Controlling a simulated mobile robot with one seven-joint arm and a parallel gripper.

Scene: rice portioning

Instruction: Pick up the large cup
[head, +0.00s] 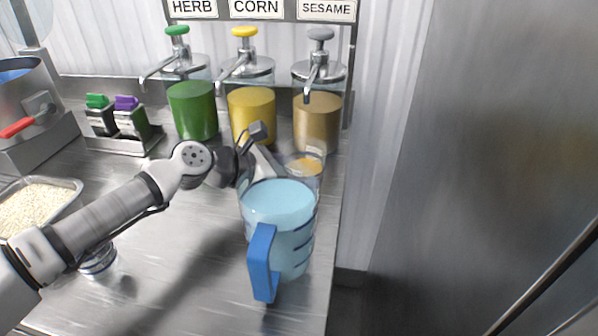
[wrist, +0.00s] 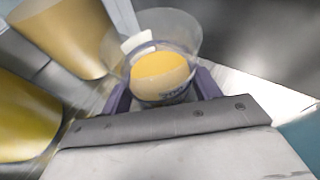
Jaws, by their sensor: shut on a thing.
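The large cup (head: 308,167) is clear, wide-rimmed and shows a yellow-orange patch inside or behind it. It is behind the blue jug in the head view, so its lower part is hidden. In the wrist view the cup (wrist: 160,78) sits between my two dark fingers. My gripper (wrist: 163,92) is shut on the cup's body, below the flared rim. In the head view my gripper (head: 272,165) reaches in from the left, its tips mostly hidden by the jug. I cannot tell whether the cup's base touches the counter.
A jug (head: 290,240) of light blue liquid with a blue handle stands just in front of the cup. Green (head: 193,110), yellow (head: 251,112) and tan (head: 317,120) pump dispensers stand behind. A rice tray (head: 72,184) is at left. A small glass (head: 98,262) stands under my arm. The counter's right edge is close.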

